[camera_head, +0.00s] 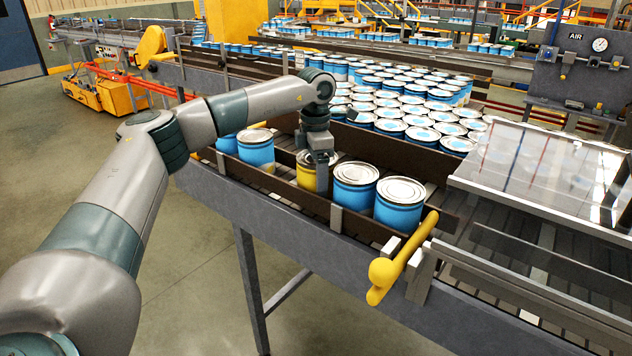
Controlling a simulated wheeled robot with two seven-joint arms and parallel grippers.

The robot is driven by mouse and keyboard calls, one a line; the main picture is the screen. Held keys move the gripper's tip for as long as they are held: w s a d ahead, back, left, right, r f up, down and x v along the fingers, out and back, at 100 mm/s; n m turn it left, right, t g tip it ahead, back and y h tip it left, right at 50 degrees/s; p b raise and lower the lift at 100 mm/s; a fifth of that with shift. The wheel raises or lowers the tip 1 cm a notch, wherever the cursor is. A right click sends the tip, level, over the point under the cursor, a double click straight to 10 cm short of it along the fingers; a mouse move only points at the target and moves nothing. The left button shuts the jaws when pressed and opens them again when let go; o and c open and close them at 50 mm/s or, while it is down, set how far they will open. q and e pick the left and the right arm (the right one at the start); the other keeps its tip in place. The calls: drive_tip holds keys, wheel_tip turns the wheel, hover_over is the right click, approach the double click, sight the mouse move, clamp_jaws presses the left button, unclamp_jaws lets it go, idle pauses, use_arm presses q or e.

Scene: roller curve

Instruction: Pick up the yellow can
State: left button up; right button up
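The yellow can (306,179) stands upright on the near roller lane, between blue cans. My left arm reaches in from the left, and my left gripper (322,180) points down at the yellow can, overlapping its right side and part of its silver lid. The gripper hides part of the can, and I cannot tell whether its fingers touch or hold it. My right gripper is not in view.
Blue cans (355,186) and (400,203) stand right of the yellow can, and another blue can (256,150) stands to its left. Low rails border the lane. Many blue cans fill the conveyor behind. A yellow lever (403,262) and a clear cover (545,172) are at the right.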

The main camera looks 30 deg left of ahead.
use_arm(q)
drive_tip(key=shift+r, duration=0.6)
wheel_tip(320, 180, up, 10)
drive_tip(key=b, duration=0.3)
drive_tip(key=shift+f, duration=0.15)
wheel_tip(320, 180, up, 7)
drive_tip(key=shift+b, duration=0.3)
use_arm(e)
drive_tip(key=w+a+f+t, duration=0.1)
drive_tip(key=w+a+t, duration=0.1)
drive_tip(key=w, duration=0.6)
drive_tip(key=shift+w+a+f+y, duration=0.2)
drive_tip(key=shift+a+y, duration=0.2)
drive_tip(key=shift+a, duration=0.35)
use_arm(q)
drive_tip(key=shift+s+f, duration=0.1)
